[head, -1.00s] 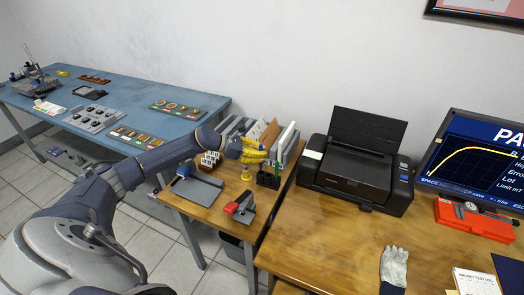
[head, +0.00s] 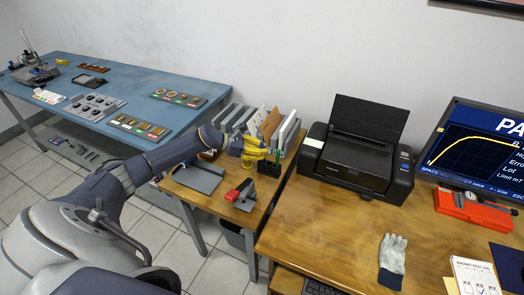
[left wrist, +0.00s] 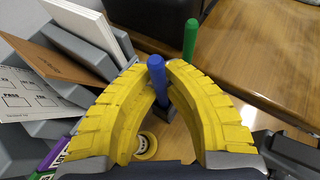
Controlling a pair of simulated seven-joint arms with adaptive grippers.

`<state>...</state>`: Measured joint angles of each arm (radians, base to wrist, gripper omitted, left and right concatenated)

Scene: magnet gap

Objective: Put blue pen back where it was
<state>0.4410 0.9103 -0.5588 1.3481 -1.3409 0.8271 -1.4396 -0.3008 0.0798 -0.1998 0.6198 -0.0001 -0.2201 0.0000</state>
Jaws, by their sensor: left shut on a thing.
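My left gripper (head: 266,152), with yellow fingers, is over the black pen holder (head: 269,168) on the small wooden table. In the left wrist view the gripper (left wrist: 156,68) is shut on the blue pen (left wrist: 157,77), which stands roughly upright between the fingertips. The pen's lower end is at a dark part low between the fingers; I cannot tell how deep it sits in the holder. A green pen (left wrist: 190,40) stands just beyond the right finger, and it also shows in the head view (head: 277,158). The blue pen is hidden in the head view. My right gripper is out of view.
Grey file racks with upright folders (head: 270,124) stand close behind the gripper. A red stapler-like tool (head: 240,192) and a grey tray (head: 198,178) lie in front. A yellow tape roll (left wrist: 145,146) is below the fingers. The printer (head: 357,157) stands to the right.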

